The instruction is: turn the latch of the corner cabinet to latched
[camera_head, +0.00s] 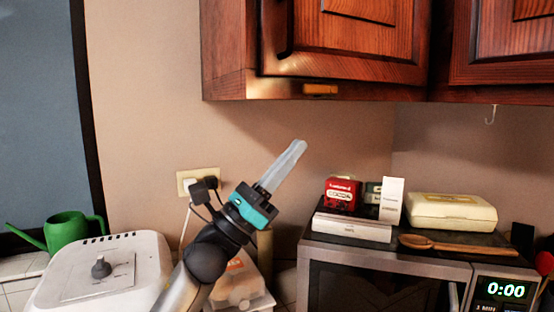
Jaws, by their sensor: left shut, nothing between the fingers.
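The corner cabinet (345,50) is dark reddish wood and hangs on the wall at the top. Its door is shut or nearly so; I cannot tell exactly. A small orange-brown latch (320,89) lies horizontally on the frame below the door's lower edge. My left gripper (298,148) comes up from below, with its pale fingers together and nothing between them. It is below the latch, apart from it, in front of the wall. My right gripper is not in view.
A microwave (375,280) at lower right bears boxes, a cream case (451,211) and a wooden spoon (455,245). A white appliance (105,270) and a green watering can (70,231) stand at left. A hook (490,116) hangs under the right cabinet.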

